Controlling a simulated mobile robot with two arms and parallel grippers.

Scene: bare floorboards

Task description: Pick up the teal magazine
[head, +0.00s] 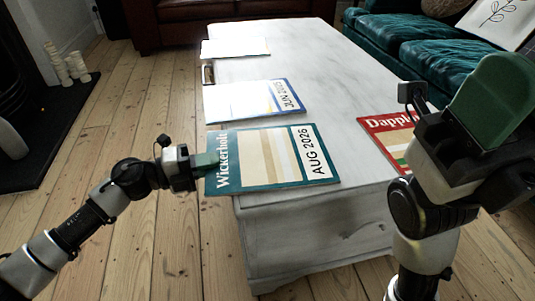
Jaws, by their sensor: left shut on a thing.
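The teal magazine (268,158) has a striped beige cover with "Wickerholt" and "AUG 2026" on it. It lies at the near left corner of the whitewashed table (320,60), its left edge sticking out past the table side. My left gripper (207,164) is shut on that left edge; its fingers are partly hidden by the magazine. I cannot tell whether the magazine is lifted off the tabletop. My right arm rises large at the right, with a green part on top; its fingertips cannot be made out.
A blue-edged magazine (250,101) and a pale one (235,47) lie farther along the table's left side. A red magazine (390,136) lies at the right, partly behind my right arm. A teal sofa (425,50) stands at the right. The floorboards (130,110) at the left are clear.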

